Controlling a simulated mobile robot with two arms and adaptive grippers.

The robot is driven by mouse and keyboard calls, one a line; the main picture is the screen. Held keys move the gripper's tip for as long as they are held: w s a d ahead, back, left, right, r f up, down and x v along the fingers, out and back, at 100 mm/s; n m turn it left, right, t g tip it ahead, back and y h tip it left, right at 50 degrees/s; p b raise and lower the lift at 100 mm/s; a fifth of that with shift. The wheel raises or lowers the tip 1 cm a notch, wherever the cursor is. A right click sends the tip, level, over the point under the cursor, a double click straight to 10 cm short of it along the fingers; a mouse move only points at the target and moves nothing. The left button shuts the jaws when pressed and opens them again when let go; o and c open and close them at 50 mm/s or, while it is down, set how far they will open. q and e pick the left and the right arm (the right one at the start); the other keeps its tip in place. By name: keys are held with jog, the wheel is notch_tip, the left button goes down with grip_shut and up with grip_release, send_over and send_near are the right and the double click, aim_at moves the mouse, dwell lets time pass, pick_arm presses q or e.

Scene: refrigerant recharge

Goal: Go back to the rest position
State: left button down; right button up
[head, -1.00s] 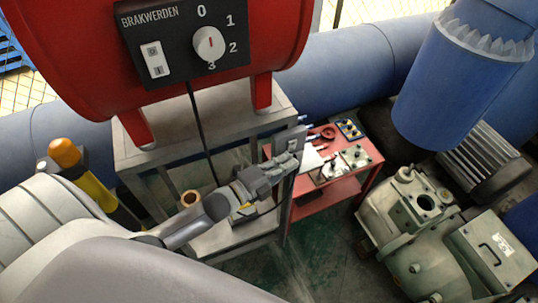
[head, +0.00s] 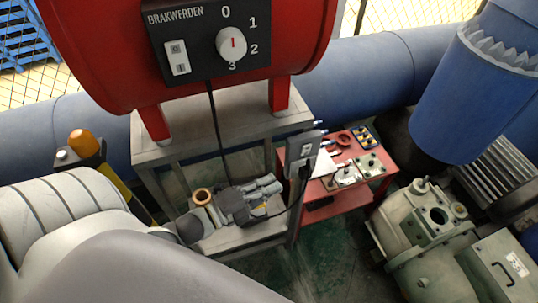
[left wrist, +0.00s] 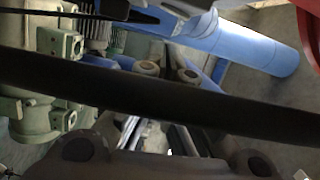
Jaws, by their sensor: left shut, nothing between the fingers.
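My left gripper (head: 268,188) is shut and empty in the head view. It is low beside the metal stand, over its lower shelf, and apart from the grey socket box (head: 303,147) on the stand's right leg. A black plug (head: 305,172) sits at the lower part of that box, with a thin cable curving down from it behind or beside my gripper. In the left wrist view a dark band, perhaps a cable, crosses close to the lens and hides much of the hand. My right gripper is not in view.
The red tank (head: 100,50) with its black dial panel (head: 205,75) stands on the metal stand (head: 152,152). A red cart (head: 320,214) with tools is to the right. Green-grey machinery (head: 420,245) stands front right, and blue pipes run behind. Some floor (head: 325,255) is clear.

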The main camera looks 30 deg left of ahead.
pick_arm(q)
jog(key=s+a+f+n+g+y+b, duration=0.1)
jog(key=s+a+f+n+g+y, duration=0.15)
jog(key=f, duration=0.75)
jog(key=s+a+f+n+g+y+b, duration=0.15)
jog(key=f+n, duration=0.25)
jog(key=f, duration=0.6)
jog(key=s+a+f+n+g+y+b, duration=0.1)
jog(key=s+a+f+n+g+y, duration=0.2)
jog(key=f, duration=0.7)
jog(key=s+d+f+n+g+b, duration=0.1)
jog(key=s+d+f+n+g, duration=0.1)
jog(key=s+f, duration=0.5)
jog(key=s+d+f+n+g, duration=0.2)
jog(key=s+f+n+g, duration=0.1)
jog(key=s+f, duration=0.4)
jog(key=s+d+f+n+g+b, duration=0.1)
jog(key=s+d+f+n+g, duration=0.1)
jog(key=s+f+n, duration=0.3)
jog(key=s+f+g, duration=0.1)
jog(key=s+f, duration=0.2)
jog(key=s, duration=0.2)
jog(key=shift+s+d+b, duration=0.25)
jog(key=shift+s+b, duration=0.05)
